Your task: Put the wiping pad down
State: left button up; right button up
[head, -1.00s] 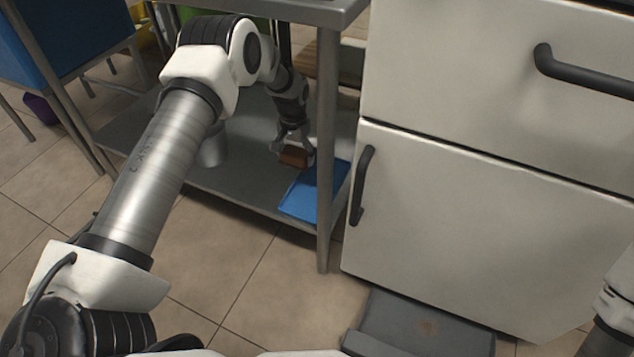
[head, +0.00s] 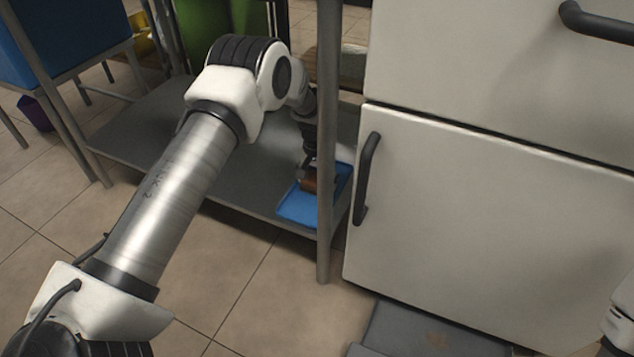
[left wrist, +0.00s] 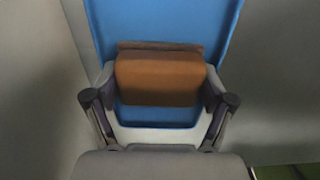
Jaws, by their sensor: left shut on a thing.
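The wiping pad (head: 309,184) is a small brown block, held over the blue tray (head: 297,209) on the table's lower shelf. In the left wrist view the pad (left wrist: 158,78) sits between the fingers of my left gripper (left wrist: 158,95), which is shut on it. The blue tray (left wrist: 108,18) shows behind and around the pad there. I cannot tell whether the pad touches the tray. In the head view a table leg partly hides the tray, and my left gripper (head: 308,172) is small. My right gripper is not in view.
The grey lower shelf (head: 150,125) has clear room left of the tray. A metal table leg (head: 324,235) stands just in front. A white cabinet (head: 480,220) with a dark handle (head: 366,180) is close on the right. A grey slab (head: 420,335) lies on the floor.

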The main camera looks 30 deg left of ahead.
pick_arm(q)
jog(key=shift+f, duration=0.2)
jog(key=o, duration=1)
jog(key=shift+c, duration=0.2)
jog(key=shift+f+b, duration=0.1)
jog(key=shift+b, duration=0.25)
jog(key=shift+f+b, duration=0.15)
jog(key=shift+b, duration=0.45)
notch_tip(320, 180, up, 8)
jog(key=p, duration=0.6)
jog(key=shift+s+a+p, duration=0.15)
jog(key=shift+p, duration=0.2)
jog(key=shift+r, duration=0.25)
jog(key=shift+f, duration=0.1)
